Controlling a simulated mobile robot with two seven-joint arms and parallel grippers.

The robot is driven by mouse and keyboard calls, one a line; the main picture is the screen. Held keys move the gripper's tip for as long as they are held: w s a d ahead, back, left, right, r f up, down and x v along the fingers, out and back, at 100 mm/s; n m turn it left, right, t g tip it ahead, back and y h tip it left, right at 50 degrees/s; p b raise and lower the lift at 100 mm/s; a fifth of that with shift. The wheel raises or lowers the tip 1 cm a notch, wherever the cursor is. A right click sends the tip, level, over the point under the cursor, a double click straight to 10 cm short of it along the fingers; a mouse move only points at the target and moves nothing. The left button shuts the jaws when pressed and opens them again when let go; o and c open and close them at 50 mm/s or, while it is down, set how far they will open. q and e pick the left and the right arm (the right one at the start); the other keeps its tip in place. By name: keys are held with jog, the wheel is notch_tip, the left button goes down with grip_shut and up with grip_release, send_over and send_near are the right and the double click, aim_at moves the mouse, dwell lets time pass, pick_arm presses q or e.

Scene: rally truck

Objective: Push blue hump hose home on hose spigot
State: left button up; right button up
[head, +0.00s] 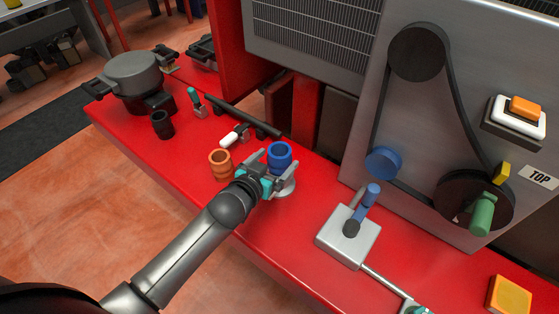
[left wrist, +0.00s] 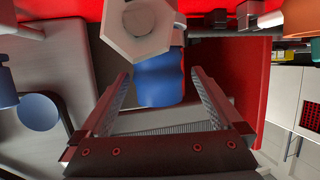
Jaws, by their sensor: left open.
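A grey hexagonal part (left wrist: 140,24) is in front of one end of the hose. The spigot inside the hose is hidden, so its seating cannot be seen. My right gripper is not in view.
An orange hose (head: 220,163) stands just left of the gripper, with a white-and-black part (head: 234,136) behind it. A grey box with a blue lever (head: 348,238) is to the right. A grey panel with a belt and pulleys rises behind. Bare red bench lies in front.

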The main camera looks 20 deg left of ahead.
aim_at(283, 151)
pick_arm(q)
jog(key=shift+r+x, duration=0.2)
jog(key=shift+x, duration=1.05)
jog(key=shift+r+x, duration=0.2)
jog(key=shift+x, duration=1.05)
jog(key=shift+w+d, duration=0.1)
jog(key=shift+d, duration=0.1)
jog(key=c, duration=1.5)
jog(key=shift+c, duration=0.2)
jog(key=shift+r, duration=0.15)
